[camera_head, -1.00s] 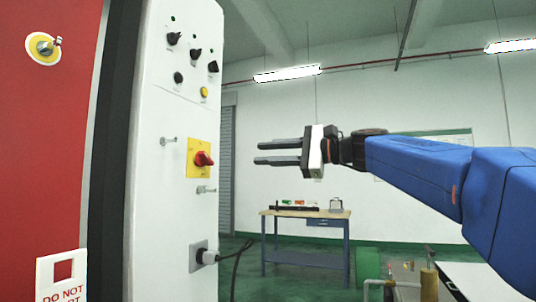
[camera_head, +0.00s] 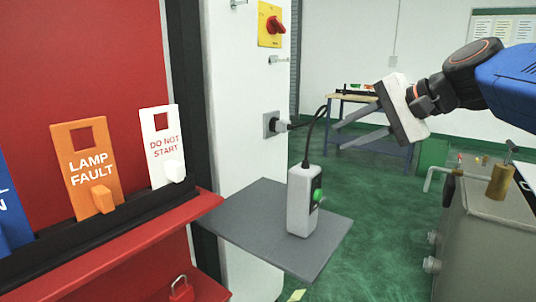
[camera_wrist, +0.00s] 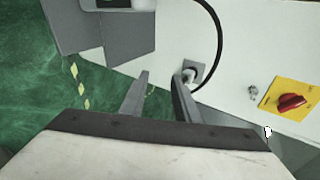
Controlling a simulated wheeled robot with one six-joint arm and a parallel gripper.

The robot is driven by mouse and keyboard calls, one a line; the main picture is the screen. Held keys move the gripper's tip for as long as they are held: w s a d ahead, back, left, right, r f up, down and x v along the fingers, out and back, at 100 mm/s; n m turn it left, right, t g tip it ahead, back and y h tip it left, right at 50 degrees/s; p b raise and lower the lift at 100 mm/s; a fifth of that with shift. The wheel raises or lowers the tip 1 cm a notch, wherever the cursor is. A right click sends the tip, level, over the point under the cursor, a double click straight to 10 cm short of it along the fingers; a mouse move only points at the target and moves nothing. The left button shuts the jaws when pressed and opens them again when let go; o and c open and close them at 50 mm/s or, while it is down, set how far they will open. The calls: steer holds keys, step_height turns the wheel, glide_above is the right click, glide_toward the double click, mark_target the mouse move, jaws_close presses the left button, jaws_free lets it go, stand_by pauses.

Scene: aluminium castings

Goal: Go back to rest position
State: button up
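My gripper (camera_head: 350,133) is at the upper right of the head view, on my blue arm. Its two fingers point left and down, stand apart, and hold nothing. It is in the air in front of the white panel (camera_head: 245,120), to the right of it.
A grey shelf (camera_head: 250,225) holds a white box with a green button (camera_head: 301,200), its cable running to the plug. Tags stand in a red rack (camera_head: 110,245) at left. A grey bench (camera_head: 490,245) with fittings stands at right. A table (camera_head: 375,98) is behind the gripper.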

steer(key=s+d+f+n+g+h, duration=0.1)
steer(key=s+d+f+n+h, duration=0.1)
steer(key=s+f, duration=0.4)
steer(key=s+d+f+n+g+h, duration=0.1)
steer(key=s+d+f+n+h, duration=0.2)
steer(key=s+f, duration=0.4)
steer(key=s+d+f+n+g+h, duration=0.1)
steer(key=s+d+f+n+h, duration=0.2)
steer(key=f, duration=1.6)
steer(key=s+d+n, duration=0.1)
steer(key=s+d, duration=0.2)
steer(key=s, duration=0.1)
